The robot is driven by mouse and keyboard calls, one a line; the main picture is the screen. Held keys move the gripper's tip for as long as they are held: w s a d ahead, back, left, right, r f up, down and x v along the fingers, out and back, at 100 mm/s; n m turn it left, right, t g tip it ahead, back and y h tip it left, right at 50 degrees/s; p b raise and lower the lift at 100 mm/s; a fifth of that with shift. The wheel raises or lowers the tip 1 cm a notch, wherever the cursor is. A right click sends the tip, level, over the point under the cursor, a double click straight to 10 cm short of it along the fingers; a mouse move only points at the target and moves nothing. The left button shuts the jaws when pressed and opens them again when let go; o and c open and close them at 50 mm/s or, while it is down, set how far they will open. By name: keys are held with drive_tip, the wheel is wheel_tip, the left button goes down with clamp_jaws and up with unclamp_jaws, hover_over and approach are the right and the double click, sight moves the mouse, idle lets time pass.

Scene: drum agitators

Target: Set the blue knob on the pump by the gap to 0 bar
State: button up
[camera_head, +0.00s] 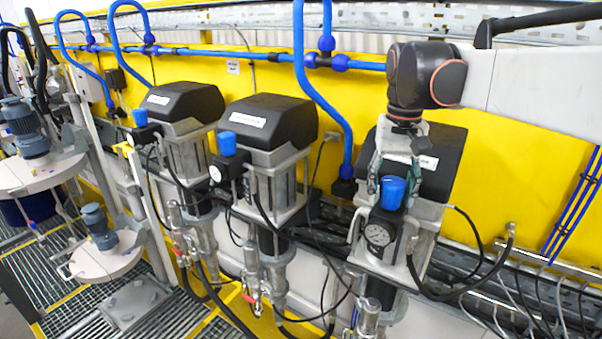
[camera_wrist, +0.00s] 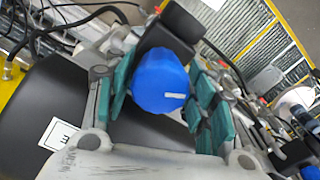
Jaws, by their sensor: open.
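The blue knob (camera_head: 392,192) sits on top of the black regulator of the right-hand pump (camera_head: 437,190), above a round gauge (camera_head: 379,235). The gauge reading is too small to tell. A wider space separates this pump from the middle pump. My gripper (camera_head: 391,178) points down at this knob, with its fingers open. In the wrist view the blue knob (camera_wrist: 158,78) shows between the teal finger pads of my gripper (camera_wrist: 165,92), with a small white mark on it. The left pads are close beside the knob; whether they touch it I cannot tell.
The middle pump (camera_head: 268,125) and the left pump (camera_head: 184,105) carry similar blue knobs. Blue hoses (camera_head: 322,95) rise behind the pumps, and black cables (camera_head: 470,290) loop around the right pump. Drum agitators (camera_head: 100,245) stand at the left over a grated floor.

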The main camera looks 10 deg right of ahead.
sight(393, 179)
wheel_tip(393, 179, up, 12)
drive_tip(key=shift+w+f, duration=0.1)
idle(0.4)
